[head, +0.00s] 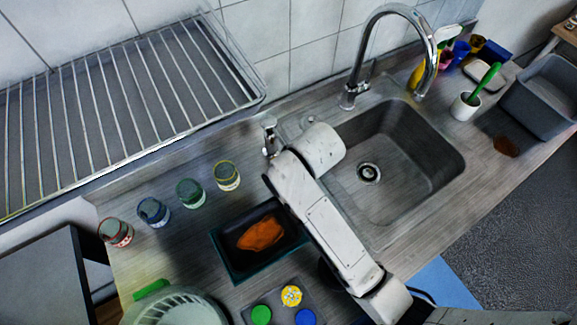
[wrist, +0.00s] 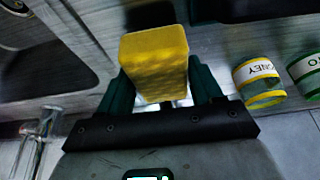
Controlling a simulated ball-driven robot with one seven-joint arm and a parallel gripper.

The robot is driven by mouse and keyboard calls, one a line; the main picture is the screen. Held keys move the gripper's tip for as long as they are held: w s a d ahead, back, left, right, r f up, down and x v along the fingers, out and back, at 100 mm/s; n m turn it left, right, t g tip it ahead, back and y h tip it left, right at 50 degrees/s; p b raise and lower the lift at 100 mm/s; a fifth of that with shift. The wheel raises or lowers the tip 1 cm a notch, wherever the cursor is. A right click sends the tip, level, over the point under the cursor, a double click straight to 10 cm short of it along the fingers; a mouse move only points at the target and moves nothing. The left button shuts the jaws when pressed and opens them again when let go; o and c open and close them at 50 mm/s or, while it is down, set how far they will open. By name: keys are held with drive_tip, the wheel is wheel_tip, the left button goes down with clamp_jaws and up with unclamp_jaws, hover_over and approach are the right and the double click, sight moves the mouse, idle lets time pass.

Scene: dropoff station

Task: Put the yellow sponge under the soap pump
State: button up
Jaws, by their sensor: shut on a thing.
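The yellow sponge (wrist: 155,62) is between the two dark green fingers of my gripper (wrist: 158,88) in the wrist view. The fingers are shut on its sides and it is held in front of the palm. In the head view my arm hides the gripper and the sponge. A small chrome fitting, which looks like the soap pump (head: 270,138), stands at the back of the counter left of the faucet, close beside my arm. A chrome fitting (wrist: 38,130) also shows at the lower left of the wrist view, left of my gripper; I cannot tell whether it is the same one.
The sink (head: 405,155) and tall faucet (head: 352,85) are right of my arm. Several labelled jars (head: 227,175) line the counter's left. A dark tray (head: 225,262) with an orange item, a dish rack (head: 120,95) and a white strainer (head: 185,308) are nearby.

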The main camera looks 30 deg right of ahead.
drive_tip(key=shift+f, duration=0.25)
drive_tip(key=o, duration=1)
drive_tip(key=shift+r, duration=0.1)
drive_tip(key=shift+r, duration=0.2)
drive_tip(key=v, duration=1.2)
drive_tip(key=shift+r, duration=0.4)
